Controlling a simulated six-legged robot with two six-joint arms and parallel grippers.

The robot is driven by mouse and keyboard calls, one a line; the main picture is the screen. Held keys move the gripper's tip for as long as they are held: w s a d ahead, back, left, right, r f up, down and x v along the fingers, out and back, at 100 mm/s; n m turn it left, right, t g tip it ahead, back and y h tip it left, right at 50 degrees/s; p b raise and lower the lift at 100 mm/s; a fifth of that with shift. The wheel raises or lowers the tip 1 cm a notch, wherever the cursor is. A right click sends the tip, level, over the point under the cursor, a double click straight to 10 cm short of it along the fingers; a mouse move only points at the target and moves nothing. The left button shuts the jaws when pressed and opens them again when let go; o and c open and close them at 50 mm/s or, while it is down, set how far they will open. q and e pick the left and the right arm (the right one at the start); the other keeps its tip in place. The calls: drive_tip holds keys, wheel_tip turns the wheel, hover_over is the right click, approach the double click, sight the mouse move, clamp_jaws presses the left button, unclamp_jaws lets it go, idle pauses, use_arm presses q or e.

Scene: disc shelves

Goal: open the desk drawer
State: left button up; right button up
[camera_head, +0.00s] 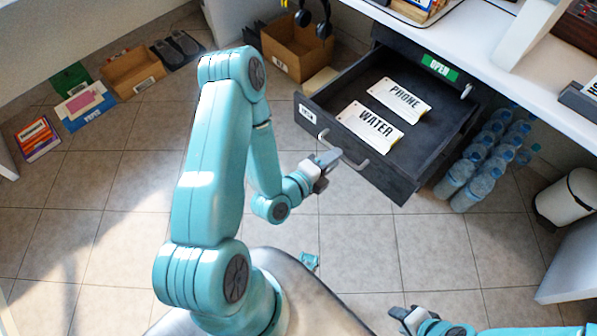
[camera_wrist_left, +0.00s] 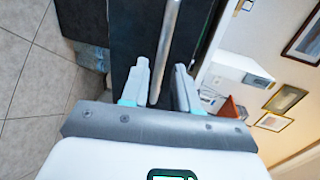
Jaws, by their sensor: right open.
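The dark desk drawer (camera_head: 425,155) stands pulled out from under the white desk, with its inside in view. It holds two white cards, PHONE (camera_head: 400,96) and WATER (camera_head: 371,126). A grey bar handle (camera_head: 345,153) is on its front. My left gripper (camera_head: 328,160) is at the left end of the handle. In the left wrist view, the handle bar (camera_wrist_left: 166,50) runs between the fingers of my left gripper (camera_wrist_left: 163,85), which stand apart with a gap beside the bar. My right gripper (camera_head: 400,316) is open and empty above the floor, low in the head view.
Several water bottles (camera_head: 480,165) stand right of the drawer, near a white bin (camera_head: 568,198). A cardboard box (camera_head: 295,48) with headphones is behind it. Books (camera_head: 37,138) and another box (camera_head: 133,72) lie at the far left.

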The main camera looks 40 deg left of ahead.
use_arm(q)
drive_tip(key=p+v, duration=0.7)
drive_tip(key=v, duration=0.6)
drive_tip(key=shift+p, duration=0.4)
drive_tip(key=w+d+f+n+g+h+p, duration=0.2)
drive_tip(key=w+d+n+g+h+p, duration=0.1)
drive_tip(key=d+n+g+h+p, duration=0.35)
drive_tip(key=s+d+r+n+g+y+p, duration=0.2)
drive_tip(key=s+d+r+n+g, duration=0.3)
drive_tip(key=n, duration=0.8)
drive_tip(key=d+r+g+p, duration=0.1)
drive_tip(key=d+g, duration=0.1)
drive_tip(key=g, duration=0.1)
drive_tip(key=shift+d+r+g, duration=0.35)
drive_tip(key=shift+d+r, duration=0.05)
